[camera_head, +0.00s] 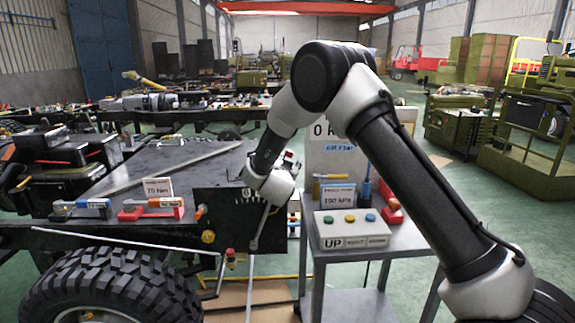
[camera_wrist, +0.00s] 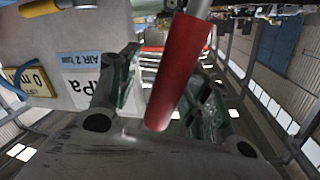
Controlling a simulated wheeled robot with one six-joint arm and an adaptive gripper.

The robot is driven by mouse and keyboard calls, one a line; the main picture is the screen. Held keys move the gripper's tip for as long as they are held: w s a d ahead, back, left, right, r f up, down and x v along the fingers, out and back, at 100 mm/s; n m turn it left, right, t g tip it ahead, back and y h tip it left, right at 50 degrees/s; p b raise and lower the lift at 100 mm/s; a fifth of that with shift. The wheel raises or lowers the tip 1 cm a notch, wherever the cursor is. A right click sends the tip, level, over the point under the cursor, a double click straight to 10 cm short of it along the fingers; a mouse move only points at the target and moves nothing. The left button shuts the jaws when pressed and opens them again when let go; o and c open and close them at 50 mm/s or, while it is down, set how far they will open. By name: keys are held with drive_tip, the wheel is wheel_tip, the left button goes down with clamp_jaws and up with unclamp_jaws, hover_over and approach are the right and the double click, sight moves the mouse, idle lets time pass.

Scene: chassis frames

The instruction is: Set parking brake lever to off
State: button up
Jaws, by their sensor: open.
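In the wrist view a red cylindrical handle (camera_wrist: 176,80) on a grey rod stands between the two fingers of my gripper (camera_wrist: 167,72). I take it for the parking brake lever. My gripper is open, with one finger on each side of the handle; I cannot tell whether either touches it. In the head view my wrist is in front of the black panel (camera_head: 225,215) on the chassis, and my fingers are mostly hidden there. A small red part (camera_head: 289,155) shows just beyond my wrist; I cannot tell whether it is the same handle.
A cart (camera_head: 405,240) to the right carries a box (camera_head: 352,241) with coloured buttons and a sign. Red and blue tools lie on the chassis top at left, above a large tyre (camera_head: 105,285).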

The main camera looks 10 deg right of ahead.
drive_tip(key=v, duration=1.2)
